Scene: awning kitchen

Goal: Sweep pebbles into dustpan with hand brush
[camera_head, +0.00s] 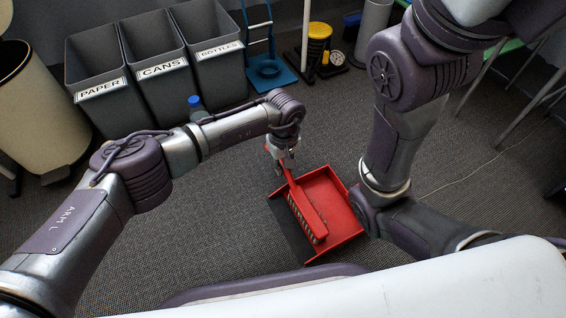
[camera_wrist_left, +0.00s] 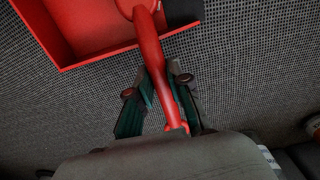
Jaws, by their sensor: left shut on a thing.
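A red hand brush (camera_head: 306,207) with pale bristles along one side lies over the dustpan in the head view. The red dustpan (camera_head: 345,208) rests on the dark carpet with a black lip on its left side. My left gripper (camera_head: 282,162) is shut on the end of the brush handle. In the left wrist view its fingers (camera_wrist_left: 166,85) close around the red handle (camera_wrist_left: 150,45), and the dustpan (camera_wrist_left: 98,46) shows at top left. I cannot tell whether the bristles touch the pan. No pebbles can be made out. My right gripper is not in view.
Grey bins marked PAPER (camera_head: 98,92), CANS (camera_head: 160,70) and BOTTLES (camera_head: 218,52) line the back. A cream bin (camera_head: 45,120) stands left. A blue stand (camera_head: 265,70) and a yellow-black item (camera_head: 318,45) are behind. A white cable (camera_head: 460,183) crosses the right floor. Carpet around the pan is clear.

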